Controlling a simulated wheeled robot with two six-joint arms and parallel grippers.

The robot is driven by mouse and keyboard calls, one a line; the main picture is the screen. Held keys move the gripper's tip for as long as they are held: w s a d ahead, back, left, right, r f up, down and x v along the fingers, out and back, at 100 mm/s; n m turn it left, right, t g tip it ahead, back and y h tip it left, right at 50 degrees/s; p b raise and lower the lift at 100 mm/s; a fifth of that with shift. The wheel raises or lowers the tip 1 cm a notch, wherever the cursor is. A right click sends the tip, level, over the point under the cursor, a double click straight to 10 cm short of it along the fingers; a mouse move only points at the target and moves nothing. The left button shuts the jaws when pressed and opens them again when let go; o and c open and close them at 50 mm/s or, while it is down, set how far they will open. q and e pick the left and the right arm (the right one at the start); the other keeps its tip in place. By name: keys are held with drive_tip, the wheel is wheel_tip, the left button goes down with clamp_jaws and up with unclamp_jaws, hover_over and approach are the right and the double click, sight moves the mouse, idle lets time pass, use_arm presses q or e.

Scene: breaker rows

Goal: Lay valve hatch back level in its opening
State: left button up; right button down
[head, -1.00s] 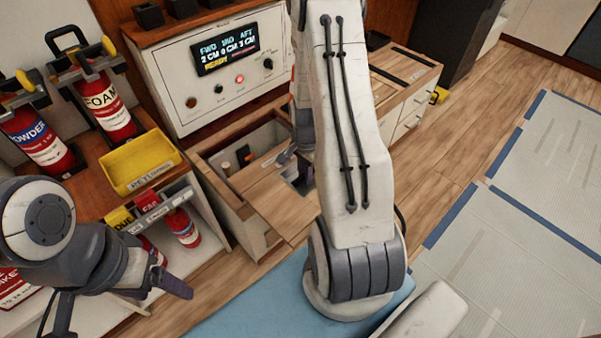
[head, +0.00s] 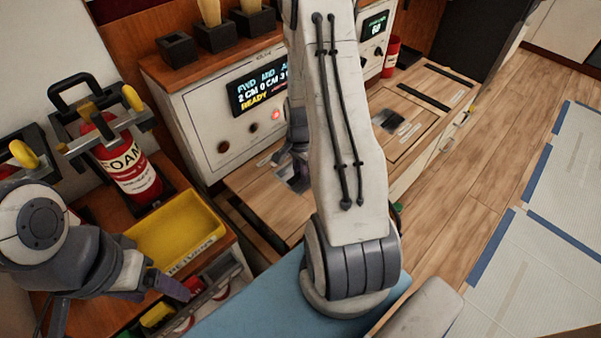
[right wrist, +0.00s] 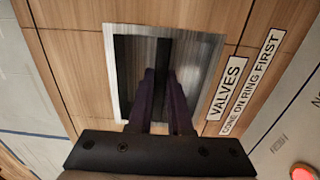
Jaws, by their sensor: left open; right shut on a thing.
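The valve hatch (head: 262,205) is a wooden panel left of my right arm in the head view. It covers most of its opening, with a dark gap along its near left side. In the right wrist view the hatch (right wrist: 75,60) has a metal-framed dark recess (right wrist: 128,60). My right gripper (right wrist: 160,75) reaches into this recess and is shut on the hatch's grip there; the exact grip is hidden. In the head view my right gripper (head: 296,165) is partly behind my arm. I cannot tell whether the hatch is fully level. My left gripper (head: 158,287) is open, at lower left.
A control panel (head: 225,125) stands behind. A yellow bin (head: 178,235) and a foam extinguisher (head: 130,170) are at left, near my left arm. Another hatch (head: 395,130) lies right of my arm.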

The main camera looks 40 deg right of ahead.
sight(299, 186)
drive_tip(key=shift+w+r, duration=0.1)
drive_tip(key=shift+w, duration=0.05)
drive_tip(key=shift+a, duration=0.1)
drive_tip(key=shift+f+b, duration=1.6)
drive_tip(key=shift+f, duration=1.35)
drive_tip(key=shift+f, duration=0.25)
